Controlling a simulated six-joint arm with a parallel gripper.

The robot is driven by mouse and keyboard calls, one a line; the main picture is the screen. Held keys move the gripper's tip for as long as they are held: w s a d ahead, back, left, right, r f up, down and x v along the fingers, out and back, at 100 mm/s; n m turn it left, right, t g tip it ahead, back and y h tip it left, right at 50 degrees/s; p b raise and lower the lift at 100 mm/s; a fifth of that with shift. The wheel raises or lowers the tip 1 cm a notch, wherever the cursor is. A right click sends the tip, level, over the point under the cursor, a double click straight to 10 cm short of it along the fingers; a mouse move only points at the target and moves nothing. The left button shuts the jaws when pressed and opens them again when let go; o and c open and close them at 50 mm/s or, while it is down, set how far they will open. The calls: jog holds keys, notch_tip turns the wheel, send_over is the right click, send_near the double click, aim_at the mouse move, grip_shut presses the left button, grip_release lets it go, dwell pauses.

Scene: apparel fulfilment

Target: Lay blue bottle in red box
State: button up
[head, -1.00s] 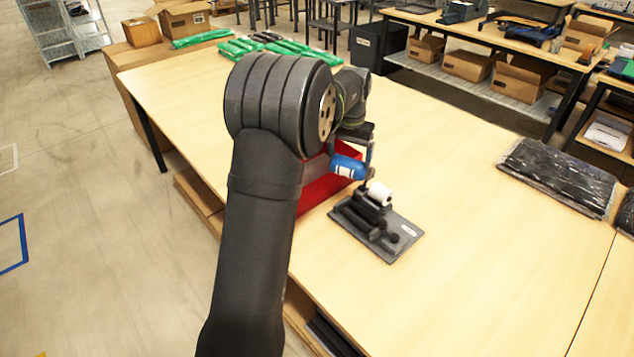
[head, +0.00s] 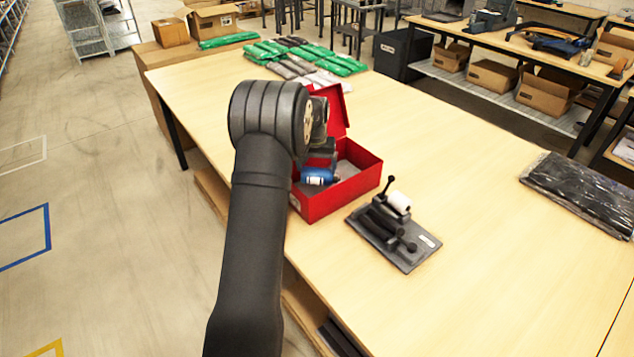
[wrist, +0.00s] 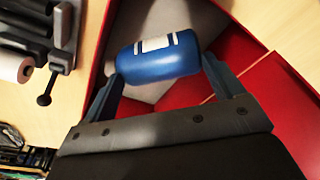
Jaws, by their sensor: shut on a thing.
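The blue bottle (head: 317,176) has a white label and lies on its side in my gripper. In the wrist view the bottle (wrist: 165,58) sits between the two fingers of my gripper (wrist: 160,75), which is shut on it. The red box (head: 335,200) stands open on the table with its lid raised at the back. The bottle is over the near left part of the box opening. The grey box floor shows behind the bottle in the wrist view. I cannot tell whether the bottle touches the floor. My arm hides the box's left side.
A dark device (head: 395,232) with a white roll and lever stands on the table just right of the box. Green and grey packages (head: 305,60) lie at the far end. A black bagged stack (head: 580,190) lies at the right. The middle of the table is clear.

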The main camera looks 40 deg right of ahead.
aim_at(316, 181)
jog(key=shift+f, duration=3.25)
jog(key=shift+f, duration=0.2)
jog(key=o, duration=1.1)
jog(key=shift+c, duration=0.2)
jog(key=shift+r, duration=0.15)
jog(key=r, duration=0.4)
jog(key=s+a+r, duration=0.1)
jog(key=r, duration=0.7)
jog(key=shift+s+a, duration=0.15)
